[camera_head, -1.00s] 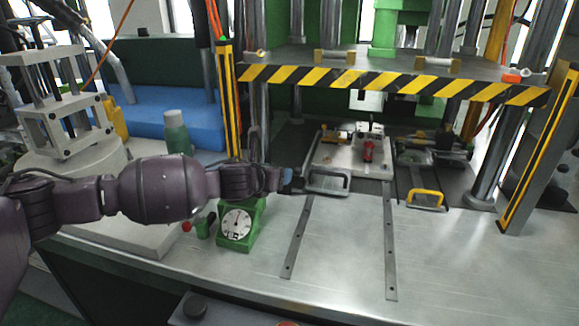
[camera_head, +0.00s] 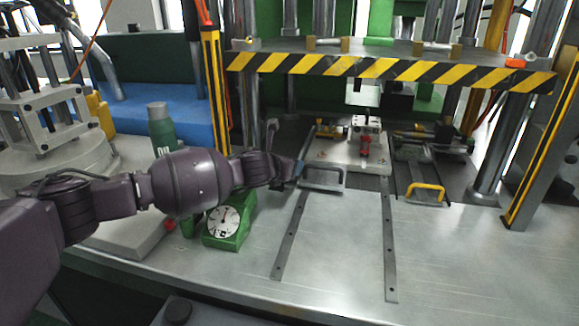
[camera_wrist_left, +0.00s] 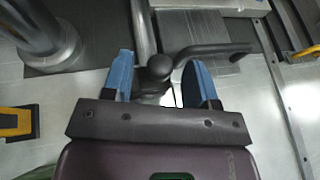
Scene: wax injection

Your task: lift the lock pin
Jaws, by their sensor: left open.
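My left gripper (camera_head: 298,170) reaches in from the left beside the metal drawer handle (camera_head: 322,180). In the left wrist view, its blue fingers (camera_wrist_left: 160,76) are apart. A dark round knob (camera_wrist_left: 158,67) shows between the fingers in that view, at the end of a grey bar (camera_wrist_left: 142,28). It may be the lock pin, but I cannot tell for sure. Neither finger visibly closes on it. The drawer handle also shows in the left wrist view (camera_wrist_left: 212,50), passing beyond the right finger. My right gripper is not in view.
A yellow handle (camera_head: 425,192) is to the right. A green dial gauge (camera_head: 228,222) stands below my left forearm. A striped press plate (camera_head: 390,75) hangs above the white mould block (camera_head: 348,152). Thick metal columns (camera_head: 490,160) flank the press. The front tabletop (camera_head: 335,250) is mostly clear.

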